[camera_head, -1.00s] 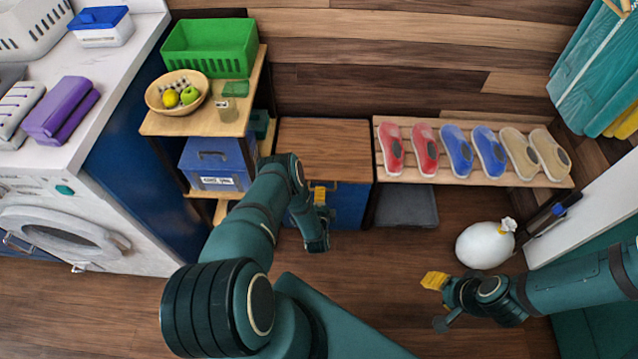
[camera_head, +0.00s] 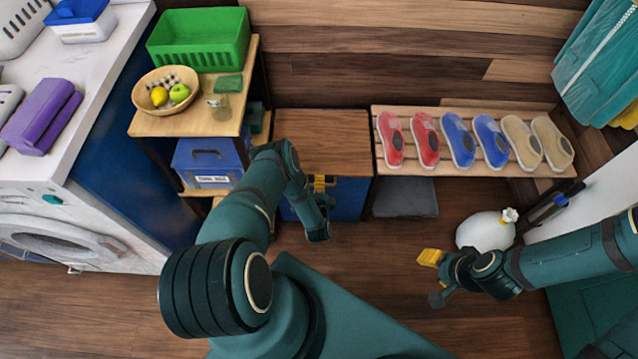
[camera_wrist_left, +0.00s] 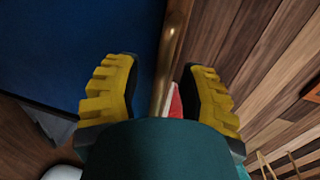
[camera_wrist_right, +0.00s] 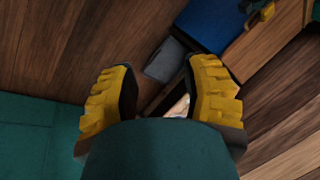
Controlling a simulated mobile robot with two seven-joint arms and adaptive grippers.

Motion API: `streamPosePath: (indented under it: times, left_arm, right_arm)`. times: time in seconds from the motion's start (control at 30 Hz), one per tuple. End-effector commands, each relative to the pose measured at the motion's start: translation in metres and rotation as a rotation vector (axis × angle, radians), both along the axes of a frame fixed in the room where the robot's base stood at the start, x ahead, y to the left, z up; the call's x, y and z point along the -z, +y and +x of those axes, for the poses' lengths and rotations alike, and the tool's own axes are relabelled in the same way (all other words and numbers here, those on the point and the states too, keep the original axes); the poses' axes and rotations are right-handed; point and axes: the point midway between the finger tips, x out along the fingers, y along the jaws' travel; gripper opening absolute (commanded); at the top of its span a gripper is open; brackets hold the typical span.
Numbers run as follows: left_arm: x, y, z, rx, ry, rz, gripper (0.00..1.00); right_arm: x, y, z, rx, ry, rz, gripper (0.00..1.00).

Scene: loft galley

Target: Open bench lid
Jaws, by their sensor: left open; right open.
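The bench (camera_head: 322,140) stands against the back wall, with a flat wooden lid and a blue front (camera_head: 348,198). The lid lies closed. My left gripper (camera_head: 322,184) is open at the bench's front, close to the lid's front edge. In the left wrist view the blue front (camera_wrist_left: 75,45) fills the left side, and a narrow brown edge (camera_wrist_left: 174,45) runs between the spread yellow fingers (camera_wrist_left: 158,95). I cannot tell whether they touch it. My right gripper (camera_head: 432,258) is open and empty over the floor to the right, away from the bench.
A slatted rack (camera_head: 470,168) with several shoes adjoins the bench on the right, above a grey mat (camera_head: 404,197). A shelf (camera_head: 190,122) with a fruit bowl and green basket (camera_head: 198,40) stands left. A white sack (camera_head: 484,230) sits near my right arm. The middle floor is clear.

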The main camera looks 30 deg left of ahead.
Motion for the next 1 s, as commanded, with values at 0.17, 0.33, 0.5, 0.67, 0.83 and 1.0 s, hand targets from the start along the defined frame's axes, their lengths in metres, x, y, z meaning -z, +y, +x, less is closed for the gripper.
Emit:
streamPosePath:
  times: [0.17,0.33,0.5,0.67,0.83,1.0]
  left_arm:
    - [0.000,0.000,0.000,0.000,0.000,0.000,0.12]
    - [0.000,0.000,0.000,0.000,0.000,0.000,0.00]
    - [-0.003,0.000,0.000,0.001,0.004,-0.001,0.00]
    - [-0.016,0.000,0.001,0.002,0.022,-0.012,0.00]
    - [-0.041,0.001,0.003,0.003,0.069,-0.042,0.00]
    - [-0.075,0.003,0.007,0.003,0.143,-0.086,0.00]
  right_arm:
    - [0.000,0.000,0.000,0.000,0.000,0.000,0.47]
    - [0.000,0.000,0.000,0.000,0.000,0.000,0.47]
    - [-0.002,0.000,0.000,0.000,0.001,0.000,0.47]
    - [-0.013,0.000,-0.002,-0.001,0.005,0.001,0.47]
    - [-0.036,0.001,-0.006,-0.004,0.014,0.003,0.47]
    - [-0.066,0.002,-0.011,-0.006,0.026,0.005,0.47]
